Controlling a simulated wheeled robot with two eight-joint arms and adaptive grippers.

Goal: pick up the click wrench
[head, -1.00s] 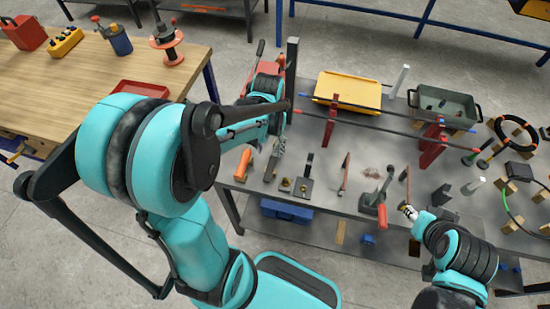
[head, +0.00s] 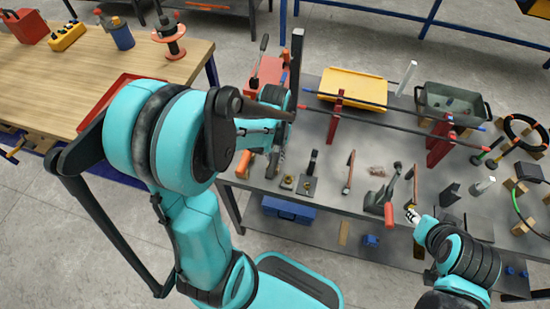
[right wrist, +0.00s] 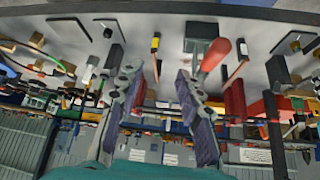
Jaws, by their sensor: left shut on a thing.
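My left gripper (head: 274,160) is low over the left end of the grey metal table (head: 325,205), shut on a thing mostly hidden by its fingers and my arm. An orange part (head: 243,163) shows just left of it. I cannot tell whether this belongs to the held thing, and I cannot make out the click wrench for certain. My right gripper (head: 412,214) is by a dark tool with a red handle (head: 389,214). The right wrist view shows its two fingers (right wrist: 158,95) wide apart with nothing clearly between them; the red handle (right wrist: 216,54) is beyond the right finger.
Long dark bars (head: 385,113) cross the table on red stands (head: 438,145). A yellow tray (head: 352,87) and a grey-green bin (head: 452,101) stand behind. Several small tools (head: 310,182) stand near the front edge. A wooden bench (head: 60,75) is at the left.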

